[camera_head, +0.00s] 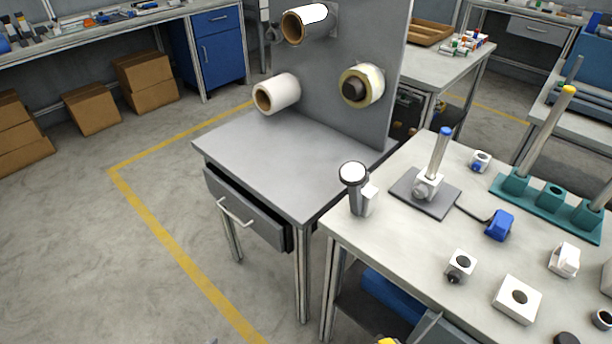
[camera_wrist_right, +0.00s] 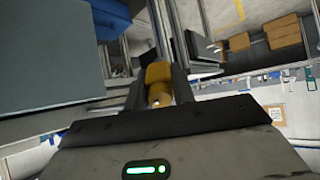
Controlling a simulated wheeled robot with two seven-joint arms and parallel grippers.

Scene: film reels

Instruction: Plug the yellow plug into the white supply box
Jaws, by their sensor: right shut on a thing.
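My right gripper (camera_wrist_right: 160,75) is shut on the yellow plug (camera_wrist_right: 158,82) in the right wrist view; the plug sits between the two dark fingers. A small yellow patch shows at the bottom edge of the head view; I cannot tell if it is the plug. Several white boxes stand on the right-hand table in the head view: a small one with dark round openings (camera_head: 460,266), a wider low one with a dark round hole on top (camera_head: 517,298), and another (camera_head: 563,260). I cannot tell which is the supply box. My left gripper is out of view.
The right-hand table (camera_head: 400,235) also holds a blue plug (camera_head: 498,226) on a cable, a grey base with a blue-tipped rod (camera_head: 438,150), a teal rack (camera_head: 540,205) and a white-topped grey device (camera_head: 355,185). A grey table with an open drawer (camera_head: 245,210) adjoins it.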

